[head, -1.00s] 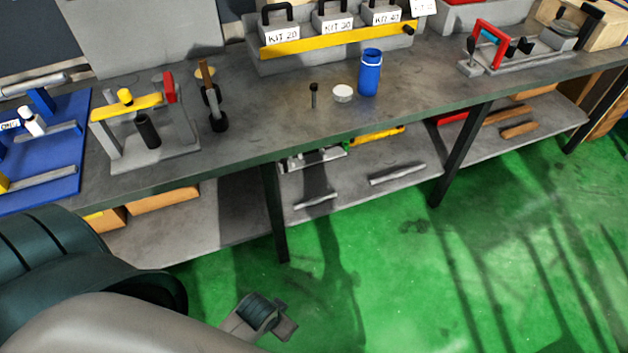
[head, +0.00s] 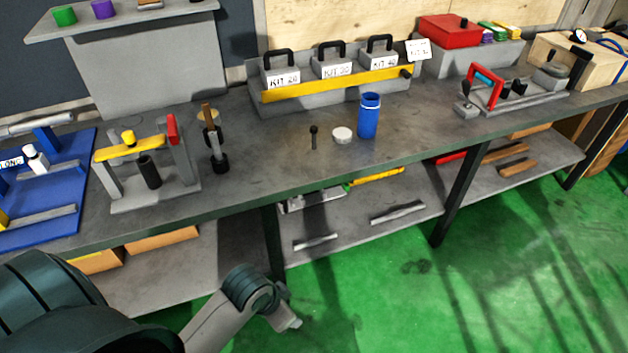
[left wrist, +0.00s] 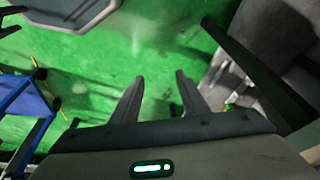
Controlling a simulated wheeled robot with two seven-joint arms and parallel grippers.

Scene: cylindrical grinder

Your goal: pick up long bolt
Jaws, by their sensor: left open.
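A dark bolt (head: 314,137) with a round head stands upright on the grey workbench (head: 270,150). A white cap (head: 342,135) and a blue bottle (head: 368,117) stand to its right. My left gripper (left wrist: 158,92) shows two separated fingers with nothing between them in the left wrist view, above green floor. In the head view my left arm is low in front of the bench, well away from the bolt. The bolt does not show in the left wrist view. My right gripper is not in view.
A blue board (head: 50,222) with a "LONG" label lies far left. The bench's front edge is clear near the bolt.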

